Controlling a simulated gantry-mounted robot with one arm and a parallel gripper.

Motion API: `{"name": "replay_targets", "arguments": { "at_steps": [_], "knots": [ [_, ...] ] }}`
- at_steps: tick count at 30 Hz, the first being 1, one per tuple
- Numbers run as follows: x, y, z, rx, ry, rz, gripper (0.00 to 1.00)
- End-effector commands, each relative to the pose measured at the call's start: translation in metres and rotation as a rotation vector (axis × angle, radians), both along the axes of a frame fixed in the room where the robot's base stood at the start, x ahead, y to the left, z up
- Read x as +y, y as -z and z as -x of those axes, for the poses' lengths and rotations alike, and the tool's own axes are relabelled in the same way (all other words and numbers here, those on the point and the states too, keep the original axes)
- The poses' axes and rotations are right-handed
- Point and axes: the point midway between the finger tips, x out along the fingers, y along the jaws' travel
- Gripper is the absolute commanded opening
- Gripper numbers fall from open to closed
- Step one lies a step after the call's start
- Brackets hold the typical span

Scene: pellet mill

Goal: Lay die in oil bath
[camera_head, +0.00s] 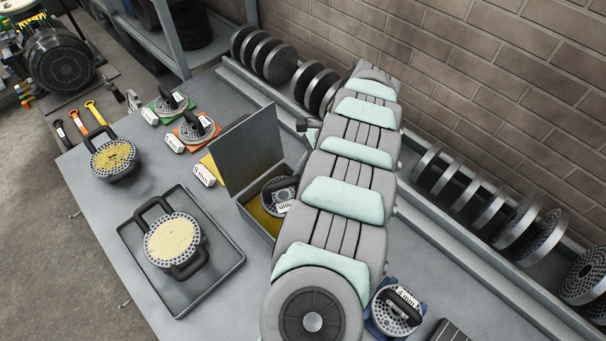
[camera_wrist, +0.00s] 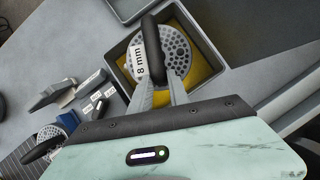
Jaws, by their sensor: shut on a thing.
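The die (camera_wrist: 176,46) is a grey perforated disc with a dark bail handle and a white "8 mm" tag. It also shows in the camera_head view (camera_head: 284,187), partly behind my arm. The oil bath (camera_head: 253,224) is a grey square box with yellow oil inside and its lid (camera_head: 243,148) standing open. In the wrist view the die is within the outline of the bath (camera_wrist: 110,63), over the oil. I cannot tell whether it touches the oil. My gripper (camera_wrist: 161,78) is shut on the die's handle. My arm hides the gripper in the camera_head view.
A tray (camera_head: 228,262) holds a yellow-filled die left of the bath. Another yellow-filled die (camera_head: 113,157) stands behind it. Dies on green (camera_head: 184,101), orange (camera_head: 213,131) and blue (camera_head: 373,318) pads are nearby. Racked discs (camera_head: 428,165) line the wall.

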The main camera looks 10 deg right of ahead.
Motion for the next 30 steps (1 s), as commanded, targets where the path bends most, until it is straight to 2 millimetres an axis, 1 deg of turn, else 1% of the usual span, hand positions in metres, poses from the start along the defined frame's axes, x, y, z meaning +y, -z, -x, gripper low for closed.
{"name": "replay_targets", "arguments": {
  "at_steps": [11, 25, 30],
  "knots": [
    [0.001, 0.011, -0.001, -0.002, 0.0, -0.003, 0.0],
    [0.0, 0.012, -0.001, -0.003, 0.001, -0.002, 0.0],
    [0.0, 0.015, -0.001, -0.002, 0.0, -0.002, 0.0]
  ]
}}
